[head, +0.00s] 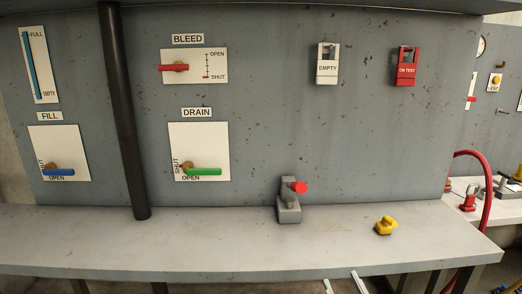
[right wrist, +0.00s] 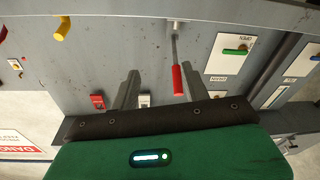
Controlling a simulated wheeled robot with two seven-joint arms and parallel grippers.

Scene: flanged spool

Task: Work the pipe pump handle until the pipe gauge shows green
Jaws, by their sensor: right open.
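A grey pump body (head: 289,205) stands on the bench, with a red-tipped handle (head: 299,187) that points towards me in the head view. In the right wrist view the handle shows as a grey rod with a red grip (right wrist: 178,80). My right gripper (head: 343,282) is open and empty at the bottom edge of the head view, in front of and below the handle. In the right wrist view its fingers (right wrist: 160,69) are spread, and the grip shows between them, seemingly beyond them. A small round dial (head: 482,46) is at the far right; I cannot read it or tell whether it is the pipe gauge.
A yellow knob-like fitting (head: 384,226) sits on the bench (head: 230,245) right of the pump. A black vertical pipe (head: 124,110) stands at left. The bleed lever (head: 174,68), drain lever (head: 202,171) and fill lever (head: 60,171) are on the wall. A red hose (head: 487,190) loops at right.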

